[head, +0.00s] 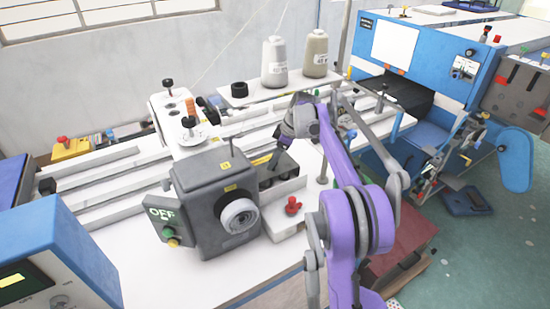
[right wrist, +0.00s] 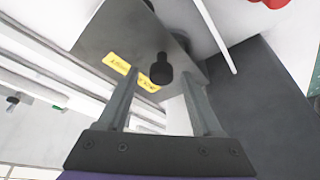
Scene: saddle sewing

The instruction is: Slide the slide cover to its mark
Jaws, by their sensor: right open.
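The slide cover (right wrist: 122,35) looks like a grey metal plate with a yellow label and an upright black knob (right wrist: 161,68). In the head view the cover (head: 262,160) lies beside the grey machine head (head: 210,195), partly hidden by my arm. My right gripper (right wrist: 160,85) is open. In the right wrist view its two fingers point toward the cover, and the knob shows between the fingertips with a gap on each side. I cannot tell how far down the fingers reach. The mark cannot be made out. My left gripper is not in view.
Two thread cones (head: 274,62) stand behind. A blue machine (head: 430,50) is at the right, and a blue control box (head: 60,255) is at front left. White rails run across the table.

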